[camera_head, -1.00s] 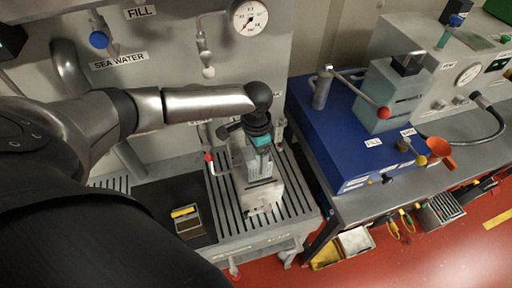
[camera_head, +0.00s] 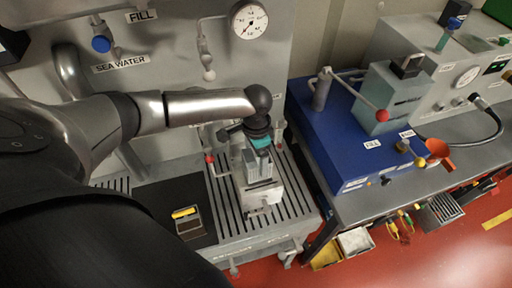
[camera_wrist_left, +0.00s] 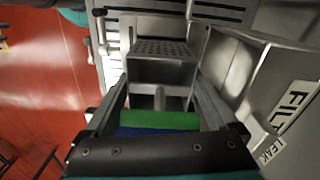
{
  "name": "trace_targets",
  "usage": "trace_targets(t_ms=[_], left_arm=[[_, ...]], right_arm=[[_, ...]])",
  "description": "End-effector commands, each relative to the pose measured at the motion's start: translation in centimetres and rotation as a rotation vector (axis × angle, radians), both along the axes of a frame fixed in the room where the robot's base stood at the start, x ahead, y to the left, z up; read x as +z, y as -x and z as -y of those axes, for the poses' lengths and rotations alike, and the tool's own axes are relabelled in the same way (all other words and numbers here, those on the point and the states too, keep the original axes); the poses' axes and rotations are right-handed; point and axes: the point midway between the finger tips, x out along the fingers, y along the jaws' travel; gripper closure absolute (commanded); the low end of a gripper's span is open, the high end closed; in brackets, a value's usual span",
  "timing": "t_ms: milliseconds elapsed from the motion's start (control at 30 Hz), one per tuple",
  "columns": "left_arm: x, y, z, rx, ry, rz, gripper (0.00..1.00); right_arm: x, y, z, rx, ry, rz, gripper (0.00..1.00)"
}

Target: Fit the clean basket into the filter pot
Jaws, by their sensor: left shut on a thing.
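My left gripper (camera_head: 258,165) points down and is shut on the clean basket, a grey metal box that shows between and below its fingers. In the left wrist view the basket (camera_wrist_left: 162,50) has a perforated face, and a green bar (camera_wrist_left: 145,120) lies across between the two fingers. The filter pot (camera_head: 262,195) is a pale metal box on the slatted grate, right below the gripper. The gripper and basket hide its mouth, so I cannot tell how deep the basket is. My right gripper is not in view.
A second basket with a yellow handle (camera_head: 185,213) lies on the black mat (camera_head: 160,200). A red-knobbed lever (camera_head: 209,158) stands left of the pot. The slatted grate (camera_head: 296,200) is clear to the right. A blue bench unit (camera_head: 325,140) stands further right.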

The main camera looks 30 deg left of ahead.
Motion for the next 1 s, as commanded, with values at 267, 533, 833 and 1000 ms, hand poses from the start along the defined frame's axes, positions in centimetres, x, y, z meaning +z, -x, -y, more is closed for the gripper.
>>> trace_targets(t_ms=[267, 533, 833, 1000], left_arm=[[0.1, 0.0, 0.0, -0.003, 0.001, -0.001, 0.76], [0.0, 0.0, 0.0, -0.005, 0.001, 0.001, 0.76], [0.0, 0.0, 0.0, -0.004, 0.001, 0.001, 0.76], [0.1, 0.0, 0.0, -0.005, 0.0, 0.0, 0.76]], right_arm=[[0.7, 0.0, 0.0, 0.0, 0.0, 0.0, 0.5], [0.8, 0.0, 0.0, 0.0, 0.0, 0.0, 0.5], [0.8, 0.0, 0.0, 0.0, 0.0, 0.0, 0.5], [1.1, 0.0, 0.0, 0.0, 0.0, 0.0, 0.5]])
